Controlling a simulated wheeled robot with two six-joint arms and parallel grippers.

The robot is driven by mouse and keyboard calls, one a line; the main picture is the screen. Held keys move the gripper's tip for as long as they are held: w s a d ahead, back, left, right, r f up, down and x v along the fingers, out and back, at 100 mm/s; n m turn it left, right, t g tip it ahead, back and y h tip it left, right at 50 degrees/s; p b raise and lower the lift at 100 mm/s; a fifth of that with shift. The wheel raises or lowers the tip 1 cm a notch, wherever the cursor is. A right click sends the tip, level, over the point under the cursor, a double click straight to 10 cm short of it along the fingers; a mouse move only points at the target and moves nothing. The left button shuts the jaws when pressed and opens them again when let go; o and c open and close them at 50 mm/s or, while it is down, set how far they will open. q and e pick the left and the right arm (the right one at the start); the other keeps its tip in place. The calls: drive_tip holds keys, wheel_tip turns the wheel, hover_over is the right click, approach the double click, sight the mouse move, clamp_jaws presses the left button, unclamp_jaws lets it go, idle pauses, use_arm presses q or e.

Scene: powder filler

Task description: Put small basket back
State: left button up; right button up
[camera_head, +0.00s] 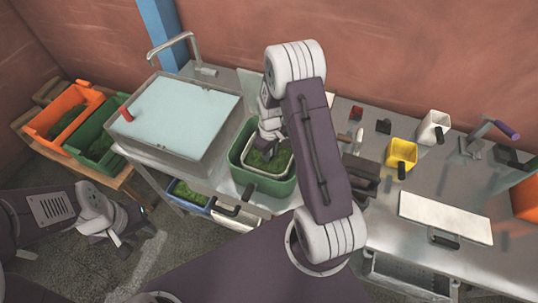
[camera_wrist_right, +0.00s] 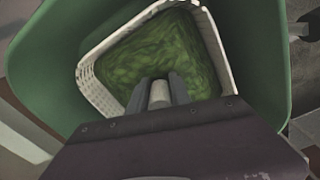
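The small basket (camera_head: 281,172) is white with green contents and sits inside a larger green bin (camera_head: 283,189). In the right wrist view the small basket's white woven rim (camera_wrist_right: 92,82) frames the green contents, with the green bin (camera_wrist_right: 45,65) around it. My right gripper (camera_head: 268,138) points down at the basket's back side. In the wrist view, my right gripper's fingers (camera_wrist_right: 160,92) sit close on both sides of a pale piece at the basket's near rim, which the wrist partly hides. My left gripper (camera_head: 112,236) hangs low at the left, far from the basket; its fingers are unclear.
Orange (camera_head: 62,113) and green crates (camera_head: 97,143) stand further left. To the right are a yellow cup (camera_head: 401,155), a white scoop (camera_head: 434,127) and a white board (camera_head: 445,217). A blue bin (camera_head: 188,194) is below.

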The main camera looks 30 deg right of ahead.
drive_tip(key=o, duration=0.4)
drive_tip(key=shift+s+d, duration=0.1)
drive_tip(key=shift+s, duration=0.05)
